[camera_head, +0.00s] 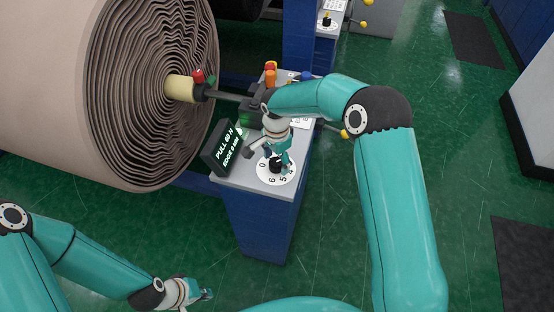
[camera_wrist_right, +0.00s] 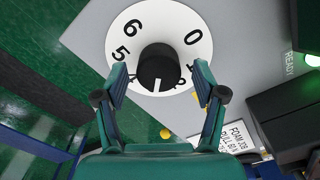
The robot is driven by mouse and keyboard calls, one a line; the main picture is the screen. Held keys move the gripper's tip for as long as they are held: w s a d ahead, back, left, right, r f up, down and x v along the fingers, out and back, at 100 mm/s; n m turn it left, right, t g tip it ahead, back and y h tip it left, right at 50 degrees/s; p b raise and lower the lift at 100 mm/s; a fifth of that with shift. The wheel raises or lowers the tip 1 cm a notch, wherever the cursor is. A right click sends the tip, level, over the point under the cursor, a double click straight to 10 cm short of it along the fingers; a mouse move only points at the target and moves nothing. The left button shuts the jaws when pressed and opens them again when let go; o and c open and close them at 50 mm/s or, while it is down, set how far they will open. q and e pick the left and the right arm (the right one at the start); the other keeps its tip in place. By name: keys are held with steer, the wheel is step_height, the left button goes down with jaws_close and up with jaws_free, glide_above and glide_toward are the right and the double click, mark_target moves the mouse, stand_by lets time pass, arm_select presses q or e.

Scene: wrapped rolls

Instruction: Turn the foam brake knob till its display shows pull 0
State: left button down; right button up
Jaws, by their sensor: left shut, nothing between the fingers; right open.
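The brake knob (camera_head: 275,164) is a black cylinder on a white numbered dial (camera_head: 264,179) at the near end of the grey console. In the right wrist view, the knob (camera_wrist_right: 157,66) has a white pointer line facing the gripper, and 0, 5 and 6 are readable around it. The display (camera_head: 228,147) beside it shows green text, seemingly PULL 60 N above an EDGE line. My right gripper (camera_wrist_right: 160,72) is open, with one finger on each side of the knob; contact is not clear. My left gripper (camera_head: 207,294) is shut and empty, low in the head view, away from the console.
A large wrapped roll (camera_head: 135,90) on a yellow core (camera_head: 180,88) stands left of the console (camera_head: 225,180). Orange and red levers (camera_head: 270,76) rise behind the knob. In the wrist view, a label (camera_wrist_right: 238,137) reads FOAM and PULL 60.

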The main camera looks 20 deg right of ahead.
steer(key=shift+f, duration=0.45)
steer(key=shift+d, duration=0.1)
steer(key=c, duration=1.1)
steer(key=shift+c, duration=0.2)
